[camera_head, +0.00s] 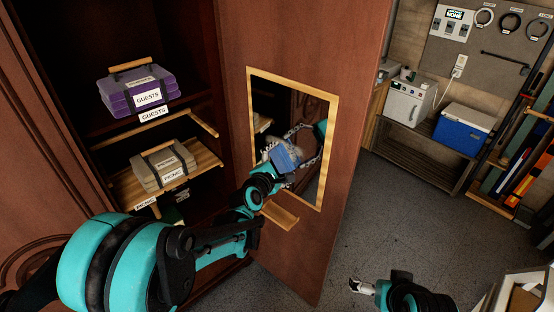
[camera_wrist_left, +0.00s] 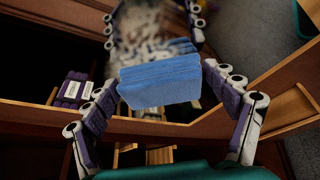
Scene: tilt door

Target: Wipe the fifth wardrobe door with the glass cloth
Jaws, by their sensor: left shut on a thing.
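The wardrobe door (camera_head: 232,140) stands swung open, with a wood-framed mirror (camera_head: 318,185) in it. My left gripper (camera_head: 277,165) is in front of the mirror and is shut on a folded blue cloth (camera_head: 286,156). The cloth also shows between the fingers in the left wrist view (camera_wrist_left: 160,82). It is at or very close to the glass; I cannot tell whether it touches. A pale, blurry smudge shows on the glass near the cloth, and the mirror reflects my gripper. My right gripper (camera_head: 362,285) is low at the bottom right, away from the door.
Inside the wardrobe are purple guest bundles (camera_head: 140,95) and beige picnic bundles (camera_head: 163,168) on shelves. A small wooden ledge (camera_head: 280,215) juts out below the mirror. A blue cooler (camera_head: 463,128) stands on a bench at the back right. The grey floor (camera_head: 385,205) between is open.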

